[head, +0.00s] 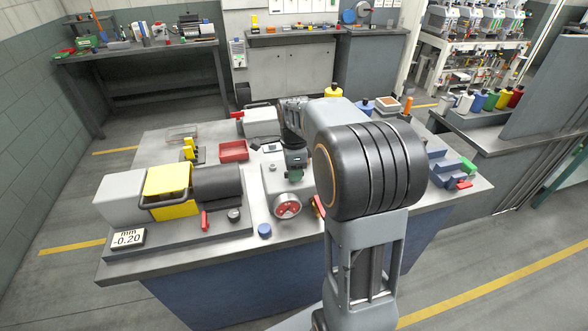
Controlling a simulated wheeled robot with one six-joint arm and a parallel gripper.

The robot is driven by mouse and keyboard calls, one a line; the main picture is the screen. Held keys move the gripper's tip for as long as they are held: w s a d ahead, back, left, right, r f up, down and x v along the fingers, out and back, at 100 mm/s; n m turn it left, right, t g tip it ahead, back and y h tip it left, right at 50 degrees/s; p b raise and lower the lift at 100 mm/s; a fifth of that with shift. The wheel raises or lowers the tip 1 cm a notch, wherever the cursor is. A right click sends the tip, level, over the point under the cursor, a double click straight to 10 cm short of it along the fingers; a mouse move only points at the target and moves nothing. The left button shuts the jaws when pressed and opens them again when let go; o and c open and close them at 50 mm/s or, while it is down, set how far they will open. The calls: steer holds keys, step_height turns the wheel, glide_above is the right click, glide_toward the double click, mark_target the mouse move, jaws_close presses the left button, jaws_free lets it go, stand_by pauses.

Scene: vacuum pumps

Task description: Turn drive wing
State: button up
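A grey pump block (275,178) stands at the middle of the workbench. On its front is a round silver face with red wing-shaped parts (287,205), which may be the drive wing; I cannot be sure. My arm reaches over the bench from the right, and its large dark joint hides part of the bench.
A yellow and black machine (168,182) with a display (127,238) reading "mm -0.20" fills the bench's left side. A red tray (234,151), a blue cap (265,230) and a red-handled part (205,221) lie nearby. Blue blocks (445,170) are at the right.

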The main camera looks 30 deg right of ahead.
steer(key=shift+r+p, duration=0.45)
steer(key=shift+r, duration=0.3)
step_height(320, 180, up, 6)
steer(key=p, duration=0.5)
stand_by(0.5)
